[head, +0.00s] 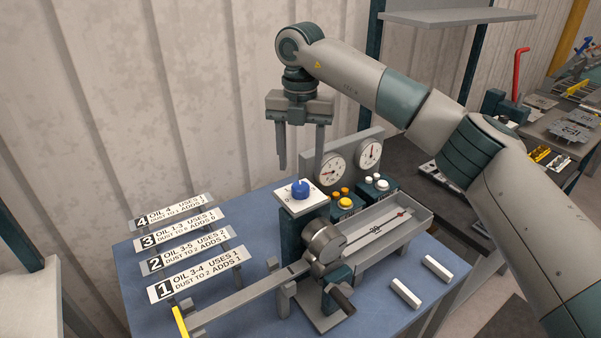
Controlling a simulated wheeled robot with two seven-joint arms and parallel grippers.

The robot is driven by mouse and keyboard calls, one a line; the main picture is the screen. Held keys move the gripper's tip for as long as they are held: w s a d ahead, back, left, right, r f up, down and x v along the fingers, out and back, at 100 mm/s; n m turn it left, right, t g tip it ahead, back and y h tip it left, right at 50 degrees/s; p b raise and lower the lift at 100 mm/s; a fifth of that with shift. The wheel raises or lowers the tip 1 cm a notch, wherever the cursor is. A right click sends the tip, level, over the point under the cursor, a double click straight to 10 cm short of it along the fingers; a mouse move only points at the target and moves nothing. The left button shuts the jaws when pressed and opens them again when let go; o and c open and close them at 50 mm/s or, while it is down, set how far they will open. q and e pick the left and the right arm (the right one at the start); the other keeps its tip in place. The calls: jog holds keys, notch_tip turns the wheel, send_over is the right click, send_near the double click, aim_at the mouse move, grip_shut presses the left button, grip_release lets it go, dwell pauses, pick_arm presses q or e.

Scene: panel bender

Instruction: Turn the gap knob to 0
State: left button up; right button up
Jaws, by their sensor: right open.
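A blue knob (301,189) sits on a white square plate (290,203) on top of a dark post, with small marks on the plate that are too small to read surely. I take it to be the gap knob; its exact setting is hard to tell. My right gripper (301,165) is open and empty, pointing down above and behind the knob, with its two fingers apart and not touching it. My left gripper is not in view.
Two dial gauges (332,170) stand behind the knob. Boxes with yellow (345,202) and white buttons are to its right, beside a grey tray (420,218). Numbered instruction plates (190,280) stand at left. White bars (406,293) lie at front right.

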aim_at(301, 185)
jog(key=shift+f+p, duration=0.95)
jog(key=shift+f, duration=1.9)
jog(key=c, duration=1)
